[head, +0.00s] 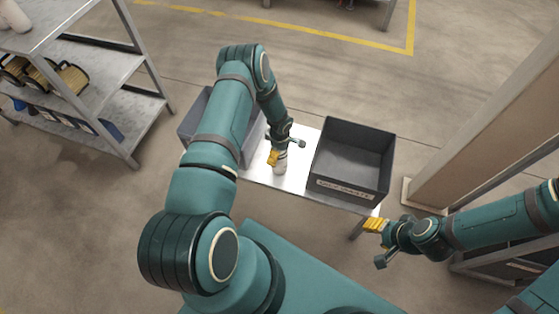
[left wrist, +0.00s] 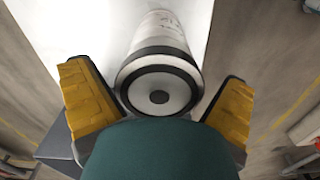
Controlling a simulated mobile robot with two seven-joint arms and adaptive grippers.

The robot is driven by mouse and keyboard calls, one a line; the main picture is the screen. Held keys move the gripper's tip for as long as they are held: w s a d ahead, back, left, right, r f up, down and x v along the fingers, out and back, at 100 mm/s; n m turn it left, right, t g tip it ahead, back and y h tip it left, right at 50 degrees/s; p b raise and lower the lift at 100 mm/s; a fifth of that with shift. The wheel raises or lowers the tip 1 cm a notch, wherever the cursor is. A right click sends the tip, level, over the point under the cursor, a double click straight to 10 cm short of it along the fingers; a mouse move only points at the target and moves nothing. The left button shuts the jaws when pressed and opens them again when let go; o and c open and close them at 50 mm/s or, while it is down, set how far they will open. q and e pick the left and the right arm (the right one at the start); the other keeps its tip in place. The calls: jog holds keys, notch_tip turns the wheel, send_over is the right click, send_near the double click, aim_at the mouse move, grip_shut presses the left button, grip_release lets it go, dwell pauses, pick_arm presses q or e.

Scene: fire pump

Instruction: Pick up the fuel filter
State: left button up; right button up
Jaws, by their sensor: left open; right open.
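The fuel filter (head: 281,168) is a small whitish cylinder standing on the white table in the head view, partly hidden by my left gripper (head: 273,157). In the left wrist view the filter (left wrist: 165,38) shows a white body, dark bands and a round end with a dark centre. The yellow fingers of my left gripper are open, one on each side of the filter's near end, with a visible gap on the right side. My right gripper (head: 374,225) is open and empty, off the table's front right corner.
A dark grey bin (head: 350,184) with a label stands on the table's right part. Another grey bin (head: 193,118) is at the left, partly hidden by my left arm. A metal shelf (head: 95,85) stands at the far left.

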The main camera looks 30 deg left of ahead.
pick_arm(q)
jog(key=c, duration=1.3)
jog(key=shift+o, duration=0.2)
jog(key=shift+w+r, duration=0.1)
jog(key=shift+r, duration=0.05)
